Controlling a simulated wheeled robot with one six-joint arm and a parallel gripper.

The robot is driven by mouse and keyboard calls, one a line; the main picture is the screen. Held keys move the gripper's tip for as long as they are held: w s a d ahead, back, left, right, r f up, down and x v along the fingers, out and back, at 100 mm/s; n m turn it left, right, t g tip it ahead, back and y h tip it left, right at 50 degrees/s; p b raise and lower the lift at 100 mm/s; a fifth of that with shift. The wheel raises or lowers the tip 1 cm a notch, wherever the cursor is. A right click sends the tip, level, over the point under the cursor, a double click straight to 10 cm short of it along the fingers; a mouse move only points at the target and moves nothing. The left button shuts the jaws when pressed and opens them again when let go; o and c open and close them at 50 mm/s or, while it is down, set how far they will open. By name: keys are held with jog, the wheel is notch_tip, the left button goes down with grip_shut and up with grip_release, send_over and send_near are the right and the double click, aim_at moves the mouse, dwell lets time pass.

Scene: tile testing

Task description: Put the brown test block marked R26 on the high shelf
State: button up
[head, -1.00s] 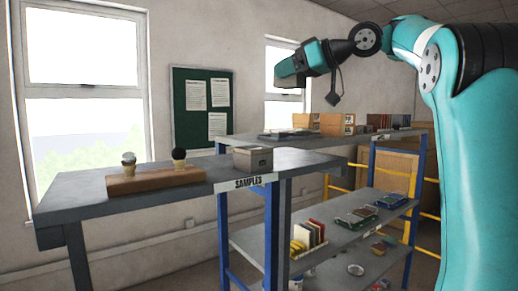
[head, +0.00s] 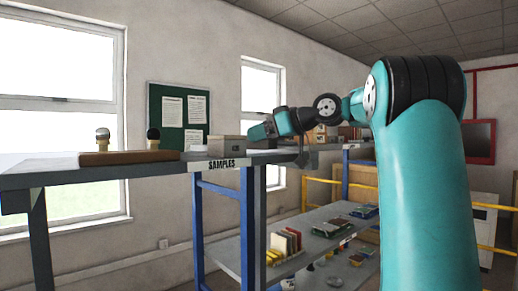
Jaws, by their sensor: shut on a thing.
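My gripper (head: 254,132), at the left end of my teal arm, is just right of a grey-beige box, near the level of the upper shelf (head: 358,146). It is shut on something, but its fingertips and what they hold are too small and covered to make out. I cannot read any R26 mark or pick out the brown test block. The upper shelf stands on blue posts, and my arm covers much of it. Brown boxes (head: 318,133) stand on it behind my wrist.
A grey bench (head: 60,177) with a SAMPLES label stands at the left. It carries the grey-beige box (head: 228,147) and a wooden holder (head: 128,158) with two knobbed tools. A lower shelf (head: 290,232) holds colored slabs (head: 285,245) and trays. Yellow rails (head: 322,182) stand behind.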

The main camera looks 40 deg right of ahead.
jog(key=shift+f, duration=0.55)
jog(key=o, duration=1.2)
jog(key=shift+o, duration=0.2)
jog(key=shift+r, duration=0.15)
